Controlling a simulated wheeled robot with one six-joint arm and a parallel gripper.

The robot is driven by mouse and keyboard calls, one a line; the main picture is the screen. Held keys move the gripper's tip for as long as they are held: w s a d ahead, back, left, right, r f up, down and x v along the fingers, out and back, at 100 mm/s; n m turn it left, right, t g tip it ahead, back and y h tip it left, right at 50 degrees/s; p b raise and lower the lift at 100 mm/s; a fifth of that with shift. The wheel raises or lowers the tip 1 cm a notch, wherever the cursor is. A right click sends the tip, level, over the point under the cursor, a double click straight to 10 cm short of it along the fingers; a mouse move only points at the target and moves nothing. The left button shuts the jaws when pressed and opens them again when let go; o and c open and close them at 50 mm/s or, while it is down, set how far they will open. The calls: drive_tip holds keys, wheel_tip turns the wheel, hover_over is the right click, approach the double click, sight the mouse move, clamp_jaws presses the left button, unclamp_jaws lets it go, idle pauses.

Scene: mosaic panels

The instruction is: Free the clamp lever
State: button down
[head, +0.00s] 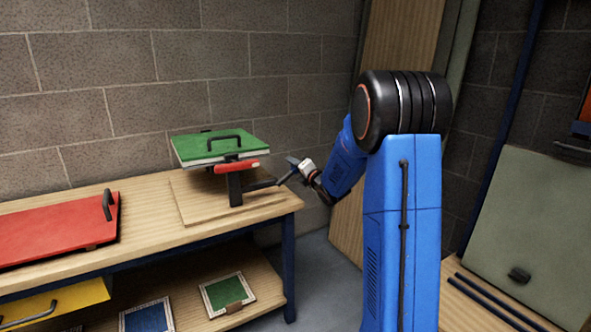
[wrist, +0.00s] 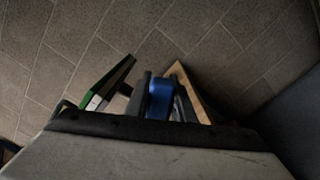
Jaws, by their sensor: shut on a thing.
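A green panel (head: 220,147) with a black handle lies flat on top of a dark clamp post (head: 235,188) on the bench. A red bar (head: 238,166) sits under the panel's front edge. My gripper (head: 283,179) reaches in from the right, beside the post and below panel height. A dark bar (head: 262,185) runs between the post and my gripper. In the wrist view, my gripper (wrist: 160,95) is shut on a blue piece (wrist: 160,100). I cannot tell whether this piece is the clamp lever. The green panel's edge (wrist: 107,83) shows to its left.
The post stands on a wooden board (head: 190,205) at the right end of the bench (head: 150,206). A red panel (head: 55,228) lies at left. A yellow drawer and several small framed panels are below. A block wall stands behind. A pale green panel (head: 530,230) leans at right.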

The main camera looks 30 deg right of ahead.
drive_tip(key=a+r+n, duration=0.4)
drive_tip(key=a+n, duration=0.1)
drive_tip(key=n, duration=0.3)
drive_tip(key=shift+s+a+n, duration=0.15)
drive_tip(key=shift+a+n, duration=0.25)
drive_tip(key=shift+r, duration=0.1)
drive_tip(key=c, duration=1.5)
unclamp_jaws()
drive_tip(key=shift+r, duration=0.1)
